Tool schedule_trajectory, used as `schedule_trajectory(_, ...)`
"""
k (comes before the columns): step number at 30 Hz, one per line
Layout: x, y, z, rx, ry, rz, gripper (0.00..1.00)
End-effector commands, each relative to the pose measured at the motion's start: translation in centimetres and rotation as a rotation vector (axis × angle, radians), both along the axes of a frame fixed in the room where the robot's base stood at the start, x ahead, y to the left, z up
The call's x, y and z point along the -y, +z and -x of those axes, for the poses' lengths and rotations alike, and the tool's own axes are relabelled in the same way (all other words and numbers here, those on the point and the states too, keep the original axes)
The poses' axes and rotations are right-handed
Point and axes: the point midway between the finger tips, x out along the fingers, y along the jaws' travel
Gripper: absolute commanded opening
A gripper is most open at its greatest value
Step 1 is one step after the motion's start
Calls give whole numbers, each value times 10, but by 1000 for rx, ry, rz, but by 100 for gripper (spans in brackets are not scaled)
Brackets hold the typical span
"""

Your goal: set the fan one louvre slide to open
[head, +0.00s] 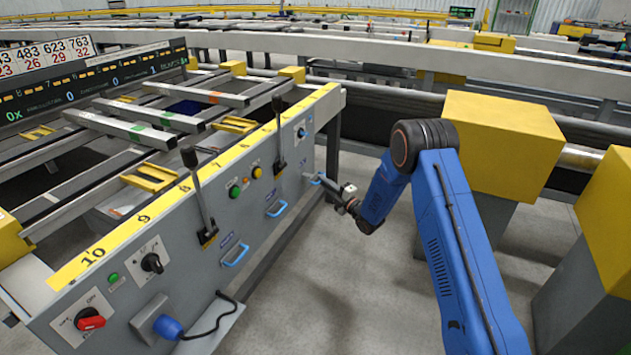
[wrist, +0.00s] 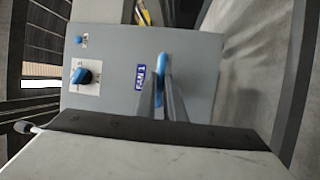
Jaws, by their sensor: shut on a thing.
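The fan one louvre slide has a blue handle (wrist: 163,62), seen in the wrist view just right of a blue FAN 1 label (wrist: 139,77) on the grey panel. My gripper (wrist: 160,88) is shut on this handle, with its two fingers close together over its lower part. In the head view my gripper (head: 325,186) reaches the far right end of the panel, at the blue handle (head: 315,181). The fingers hide part of the handle, and I cannot read the slide's position.
Two more blue handles (head: 236,256) (head: 276,208) sit nearer on the same panel. A blue rotary knob (wrist: 83,76) is left of the label. Black levers (head: 200,200) stand up from the panel. Yellow-topped blocks (head: 500,140) stand right of my arm. Open floor lies before the panel.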

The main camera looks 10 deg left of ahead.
Motion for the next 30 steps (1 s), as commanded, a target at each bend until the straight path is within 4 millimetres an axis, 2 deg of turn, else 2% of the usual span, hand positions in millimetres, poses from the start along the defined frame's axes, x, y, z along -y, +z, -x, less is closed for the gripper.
schedule_trajectory(1, 12, -1, 2, -4, -6, 1, 0)
schedule_trajectory(5, 27, 0, 8, -1, -4, 1, 0)
schedule_trajectory(15, 29, -1, 10, -2, -2, 1, 0)
schedule_trajectory(16, 29, -1, 10, -1, -2, 1, 16)
schedule_trajectory(18, 29, -1, 10, -1, -2, 1, 28)
schedule_trajectory(30, 33, -1, 14, -2, -2, 1, 28)
